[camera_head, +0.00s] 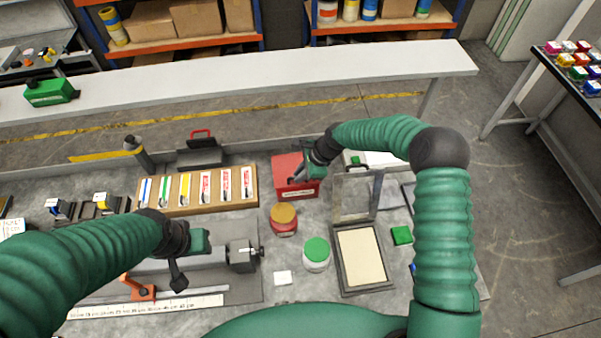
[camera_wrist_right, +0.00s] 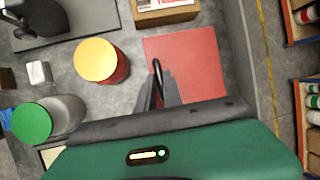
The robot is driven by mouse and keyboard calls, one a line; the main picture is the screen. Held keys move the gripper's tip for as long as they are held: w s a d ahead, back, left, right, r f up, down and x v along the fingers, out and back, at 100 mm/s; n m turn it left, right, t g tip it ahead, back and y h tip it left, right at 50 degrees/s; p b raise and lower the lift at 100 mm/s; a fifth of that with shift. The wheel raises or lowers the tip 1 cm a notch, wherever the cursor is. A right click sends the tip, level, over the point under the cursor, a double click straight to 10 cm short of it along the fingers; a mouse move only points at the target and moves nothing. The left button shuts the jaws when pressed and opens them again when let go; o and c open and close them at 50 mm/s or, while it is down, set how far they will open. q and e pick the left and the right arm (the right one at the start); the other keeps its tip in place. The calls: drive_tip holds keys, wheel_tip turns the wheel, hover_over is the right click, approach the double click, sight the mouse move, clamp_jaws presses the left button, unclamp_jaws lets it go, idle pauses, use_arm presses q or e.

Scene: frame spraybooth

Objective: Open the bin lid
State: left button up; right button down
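The red bin (camera_head: 296,188) stands on the bench, right of the middle, a white label on its front. Its flat red lid (camera_wrist_right: 200,62) lies level in the right wrist view, with a thin black loop handle (camera_wrist_right: 157,72) near one edge. My right gripper (camera_head: 297,178) is over the bin. In the right wrist view its two grey fingers (camera_wrist_right: 157,96) sit close on both sides of the handle and appear shut on it. My left gripper (camera_head: 177,280) hangs over the grey vise area, away from the bin; its finger opening does not show clearly.
A yellow-lidded red tin (camera_head: 283,218) and a green-lidded white jar (camera_head: 316,254) stand just in front of the bin. A hinged frame (camera_head: 362,258) is at the right. A wooden rack (camera_head: 205,190) of coloured strips is left of the bin. A long white shelf crosses behind.

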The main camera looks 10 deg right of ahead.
drive_tip(key=shift+w+d+r, duration=0.1)
drive_tip(key=shift+d, duration=0.05)
drive_tip(key=shift+a+r, duration=0.1)
drive_tip(key=shift+a, duration=0.75)
use_arm(q)
drive_tip(key=shift+s+a, duration=0.1)
drive_tip(key=shift+a, duration=0.1)
use_arm(e)
drive_tip(key=shift+d, duration=0.2)
use_arm(q)
drive_tip(key=shift+a, duration=0.15)
use_arm(e)
drive_tip(key=shift+a, duration=0.15)
